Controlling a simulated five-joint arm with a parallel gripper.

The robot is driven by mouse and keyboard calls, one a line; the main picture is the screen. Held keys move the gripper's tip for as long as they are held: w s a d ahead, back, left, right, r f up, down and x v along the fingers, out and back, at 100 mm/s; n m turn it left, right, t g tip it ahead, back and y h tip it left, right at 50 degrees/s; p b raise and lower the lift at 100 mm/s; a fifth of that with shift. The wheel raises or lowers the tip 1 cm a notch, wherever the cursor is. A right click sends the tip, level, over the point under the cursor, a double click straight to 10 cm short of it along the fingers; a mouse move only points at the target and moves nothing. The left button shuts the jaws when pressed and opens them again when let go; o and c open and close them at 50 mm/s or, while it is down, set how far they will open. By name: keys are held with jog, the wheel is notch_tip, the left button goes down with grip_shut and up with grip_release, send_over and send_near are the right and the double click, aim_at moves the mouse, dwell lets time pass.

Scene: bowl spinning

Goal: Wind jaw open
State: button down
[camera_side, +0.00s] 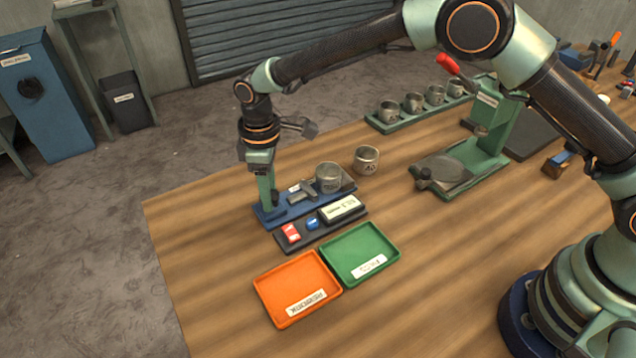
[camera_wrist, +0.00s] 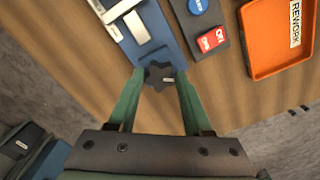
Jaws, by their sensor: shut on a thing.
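A blue fixture (camera_side: 293,208) stands on the bench with a grey metal jaw (camera_side: 301,192) on top. It also shows in the wrist view, with the pale jaw bar (camera_wrist: 137,27) near its end. A grey metal cup (camera_side: 328,178) sits at the fixture's far end. A dark star-shaped knob (camera_wrist: 158,77) is at the fixture's near end. My gripper (camera_side: 268,203) points down at that end. In the wrist view its green fingers (camera_wrist: 157,82) are shut on the knob, one on each side. The jaw's exact gap is too small to tell.
A black panel (camera_side: 325,229) with a red switch, blue button and display lies alongside. An orange tray (camera_side: 262,292) and a green tray (camera_side: 393,247) are in front. Another cup (camera_side: 366,160) stands behind, and a green press (camera_side: 490,150) stands right. The bench's left edge is close.

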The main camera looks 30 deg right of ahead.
jog(key=n, duration=0.6)
jog(key=shift+r+n, duration=0.1)
jog(key=shift+n, duration=0.2)
dwell(0.5)
jog(key=shift+c, duration=1.6)
grip_release()
notch_tip(320, 180, up, 12)
